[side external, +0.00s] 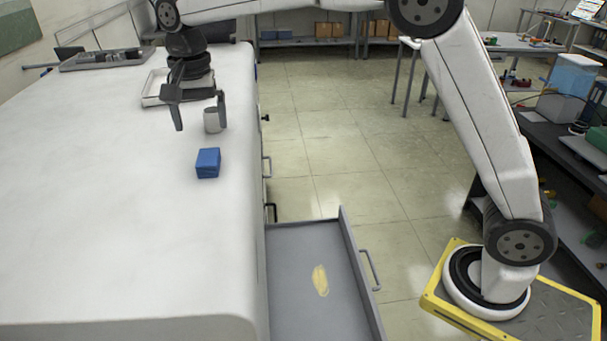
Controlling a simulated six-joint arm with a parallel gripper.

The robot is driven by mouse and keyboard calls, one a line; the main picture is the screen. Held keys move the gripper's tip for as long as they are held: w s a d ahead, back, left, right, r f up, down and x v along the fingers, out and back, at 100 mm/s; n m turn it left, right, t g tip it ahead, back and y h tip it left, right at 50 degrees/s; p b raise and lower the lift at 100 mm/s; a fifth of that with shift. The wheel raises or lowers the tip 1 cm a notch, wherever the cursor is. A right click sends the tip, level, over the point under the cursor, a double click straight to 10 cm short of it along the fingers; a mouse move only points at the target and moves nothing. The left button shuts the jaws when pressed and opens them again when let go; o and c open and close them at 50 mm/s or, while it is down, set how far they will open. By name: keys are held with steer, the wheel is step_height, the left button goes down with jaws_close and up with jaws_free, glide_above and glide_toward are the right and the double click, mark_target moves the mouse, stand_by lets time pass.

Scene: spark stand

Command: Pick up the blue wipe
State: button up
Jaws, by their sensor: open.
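A blue block-shaped item (208,163), which looks like the blue wipe, lies on the white worktop (90,210) near its right edge. My gripper (200,118) is open above the worktop, with its fingers pointing down. It is behind the blue wipe in the picture and apart from it. A small grey cylinder (212,120) stands by the right finger; I cannot tell whether it lies between the fingers or beyond them. Nothing is visibly held.
An open grey drawer (300,290) with a yellowish patch (320,280) juts out at the worktop's right side. A white tray (152,88) and a grey tray (105,60) with dark items lie farther back. The worktop's near left is clear.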

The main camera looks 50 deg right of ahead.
mark_target(208, 156)
steer(key=shift+f, duration=0.1)
steer(key=shift+f, duration=1.2)
steer(key=shift+f, duration=0.1)
steer(key=shift+f, duration=2.5)
jaws_close()
steer(key=shift+r, duration=0.2)
